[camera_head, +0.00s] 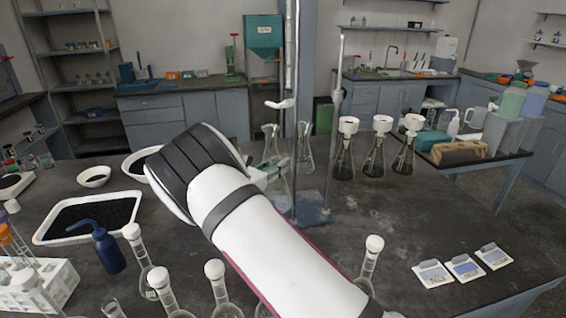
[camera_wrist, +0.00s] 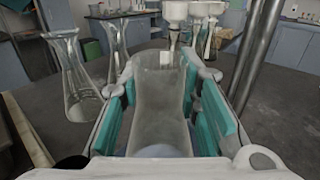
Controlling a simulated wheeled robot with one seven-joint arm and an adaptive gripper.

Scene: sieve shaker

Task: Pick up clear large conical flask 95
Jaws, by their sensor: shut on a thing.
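A clear conical flask (camera_wrist: 160,112) stands between the teal-padded fingers of my gripper (camera_wrist: 165,100) in the wrist view. The pads press on it from both sides, so my gripper is shut on it. In the head view my gripper (camera_head: 268,172) is beside the stand at the middle of the bench, with my arm hiding part of the area. I cannot read a label on the flask, and I cannot tell whether its base is touching the bench.
Two more clear flasks, one left (camera_head: 270,141) and one right (camera_head: 304,146), stand just behind. Flasks with white funnels (camera_head: 376,150) are to the right. A metal stand rod (camera_wrist: 258,50) rises close on the right. The bench's right front is mostly clear beyond three small labelled cards (camera_head: 463,267).

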